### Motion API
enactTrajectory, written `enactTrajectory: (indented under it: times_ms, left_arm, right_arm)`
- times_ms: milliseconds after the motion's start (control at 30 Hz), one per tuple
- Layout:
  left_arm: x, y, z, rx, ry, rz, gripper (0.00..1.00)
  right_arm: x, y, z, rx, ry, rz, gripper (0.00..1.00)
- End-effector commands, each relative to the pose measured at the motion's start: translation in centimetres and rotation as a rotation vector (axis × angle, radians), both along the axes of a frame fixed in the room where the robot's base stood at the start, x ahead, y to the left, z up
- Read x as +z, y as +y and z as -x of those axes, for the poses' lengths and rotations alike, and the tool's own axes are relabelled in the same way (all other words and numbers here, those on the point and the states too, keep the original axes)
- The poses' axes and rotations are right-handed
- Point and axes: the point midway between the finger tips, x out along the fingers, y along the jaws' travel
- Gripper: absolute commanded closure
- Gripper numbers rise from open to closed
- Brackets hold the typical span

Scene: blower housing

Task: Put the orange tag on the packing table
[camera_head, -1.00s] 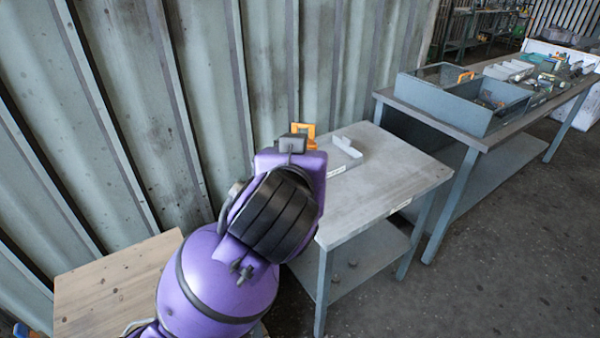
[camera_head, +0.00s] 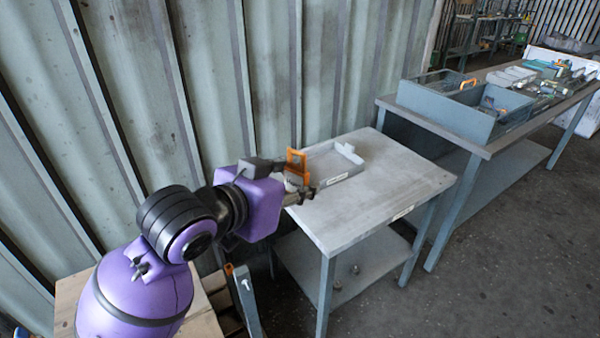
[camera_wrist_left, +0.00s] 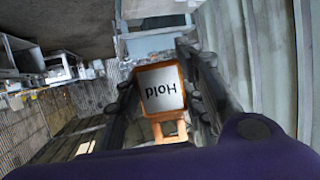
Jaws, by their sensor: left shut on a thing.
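My left gripper (camera_head: 303,190) is shut on the orange tag (camera_head: 297,160). The tag stands up from the fingers, over the left edge of the near grey table (camera_head: 390,200). A shallow grey tray (camera_head: 345,152) lies on the back of this table, just beyond the tag. I cannot tell by any label which table is the packing table. My right gripper is not in view.
A longer bench (camera_head: 488,148) at the right bears a blue-grey bin (camera_head: 445,112) with an orange item (camera_head: 468,84) in it. A wooden surface (camera_head: 72,292) is at lower left. A corrugated wall (camera_head: 280,70) runs behind. The near table's front and right are clear.

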Motion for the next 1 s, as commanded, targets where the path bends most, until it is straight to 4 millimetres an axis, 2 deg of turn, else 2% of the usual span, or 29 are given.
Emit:
enactTrajectory:
  times_ms: [667, 1000]
  left_arm:
    - [-4.1, 1.9, 1.0, -0.546, 0.005, -0.001, 0.89]
    - [-6.0, 2.4, 1.6, -0.816, 0.005, 0.001, 0.89]
  right_arm:
    - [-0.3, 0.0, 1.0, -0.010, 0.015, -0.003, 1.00]
    - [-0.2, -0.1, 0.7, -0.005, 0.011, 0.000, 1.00]
